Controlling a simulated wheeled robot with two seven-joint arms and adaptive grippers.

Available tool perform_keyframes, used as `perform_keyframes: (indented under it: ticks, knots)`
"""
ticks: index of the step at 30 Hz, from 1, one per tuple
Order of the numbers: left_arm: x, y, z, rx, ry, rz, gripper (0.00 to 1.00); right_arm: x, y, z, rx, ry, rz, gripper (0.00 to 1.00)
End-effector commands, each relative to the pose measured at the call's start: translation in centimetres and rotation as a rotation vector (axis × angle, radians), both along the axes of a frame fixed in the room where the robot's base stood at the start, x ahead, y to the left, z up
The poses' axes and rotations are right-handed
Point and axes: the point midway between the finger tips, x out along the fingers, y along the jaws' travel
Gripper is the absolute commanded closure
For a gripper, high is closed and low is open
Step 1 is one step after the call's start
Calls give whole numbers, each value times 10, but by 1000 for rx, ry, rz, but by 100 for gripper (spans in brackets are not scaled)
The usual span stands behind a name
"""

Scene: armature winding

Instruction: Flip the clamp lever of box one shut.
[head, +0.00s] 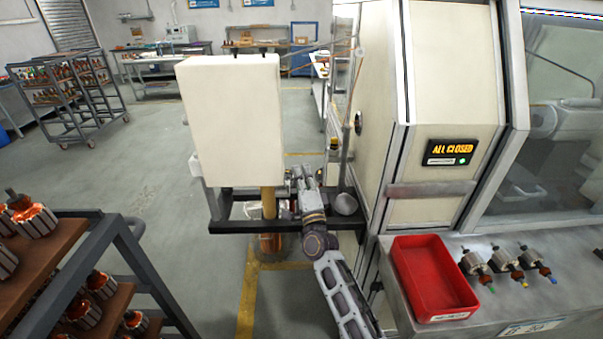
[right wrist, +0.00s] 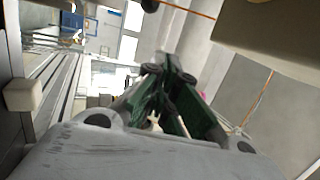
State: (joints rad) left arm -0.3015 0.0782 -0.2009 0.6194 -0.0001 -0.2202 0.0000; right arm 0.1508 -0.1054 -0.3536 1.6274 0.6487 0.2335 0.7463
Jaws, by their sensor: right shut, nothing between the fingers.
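A large cream box (head: 232,120) stands upright on a dark frame beside the machine. I cannot tell whether it is box one. My right gripper (head: 299,174) is at the box's lower right, between it and the machine. In the right wrist view its green fingers (right wrist: 166,62) are together with nothing between them. A cream block (right wrist: 285,45) fills the upper right of that view, apart from the fingers. I cannot make out the clamp lever in either view. My left gripper is not in view.
A red tray (head: 434,280) and several small armatures (head: 508,266) lie on the bench. A rack (head: 95,232) with copper-wound parts stands at the left. The floor behind it is open.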

Motion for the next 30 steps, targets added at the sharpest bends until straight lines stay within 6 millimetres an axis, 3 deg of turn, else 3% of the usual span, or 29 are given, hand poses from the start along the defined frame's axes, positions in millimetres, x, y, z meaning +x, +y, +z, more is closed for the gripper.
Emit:
perform_keyframes:
  ticks: [11, 30]
  knots:
    - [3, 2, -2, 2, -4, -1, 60, -21, -4, 0, 1, 2, 1, 100]
    - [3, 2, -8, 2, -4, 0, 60, -74, -13, 5, 0, 1, 0, 100]
